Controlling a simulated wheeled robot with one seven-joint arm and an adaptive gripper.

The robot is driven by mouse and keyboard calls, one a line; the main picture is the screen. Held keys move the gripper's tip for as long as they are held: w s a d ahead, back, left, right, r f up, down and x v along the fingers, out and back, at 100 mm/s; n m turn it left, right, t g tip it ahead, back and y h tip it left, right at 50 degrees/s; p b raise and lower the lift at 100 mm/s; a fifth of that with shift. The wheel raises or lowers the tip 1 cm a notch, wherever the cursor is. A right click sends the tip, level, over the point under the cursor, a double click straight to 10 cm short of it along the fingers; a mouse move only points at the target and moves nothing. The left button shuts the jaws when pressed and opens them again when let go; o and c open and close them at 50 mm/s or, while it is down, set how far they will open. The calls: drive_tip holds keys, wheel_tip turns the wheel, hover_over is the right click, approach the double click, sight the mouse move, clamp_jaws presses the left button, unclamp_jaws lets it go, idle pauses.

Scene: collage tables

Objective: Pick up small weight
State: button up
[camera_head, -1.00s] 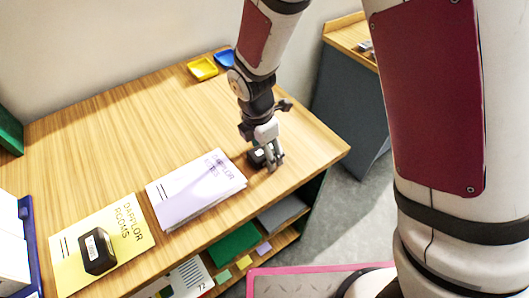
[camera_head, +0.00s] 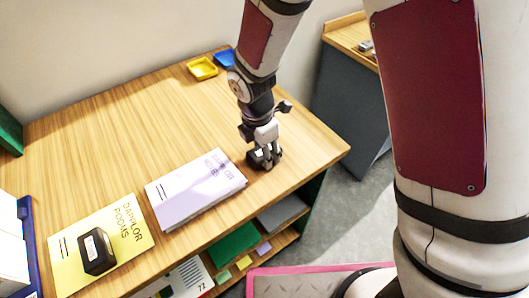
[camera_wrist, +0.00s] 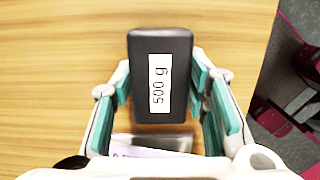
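The small weight is a black block with a white label reading "500 g"; in the wrist view the weight (camera_wrist: 143,45) lies between my fingers. In the head view my gripper (camera_head: 265,160) points down at the wood table's right front part, and its fingers partly hide the weight. In the wrist view my gripper (camera_wrist: 160,85) has one teal-padded finger on each side of the weight, very close to its sides. Whether the pads press on it cannot be told. A larger black weight (camera_head: 97,251) with a white label lies on a yellow booklet (camera_head: 70,248) at the lower left.
A lilac booklet (camera_head: 190,195) lies left of my gripper on the table (camera_head: 120,150). Yellow (camera_head: 202,68) and blue (camera_head: 225,58) trays stand at the back. The table's right edge is near my gripper. Shelves with coloured items are below the front edge.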

clamp_jaws()
drive_tip(key=shift+w+r, duration=0.1)
drive_tip(key=shift+r, duration=0.65)
wheel_tip(320, 180, up, 2)
drive_tip(key=shift+r, duration=0.15)
drive_tip(key=shift+s+a+r, duration=0.1)
drive_tip(key=shift+s+r, duration=0.05)
drive_tip(key=shift+s, duration=0.45)
drive_tip(key=s+r, duration=0.1)
drive_tip(key=s, duration=1.4)
drive_tip(key=shift+a+r+b, duration=0.2)
drive_tip(key=shift+b, duration=0.2)
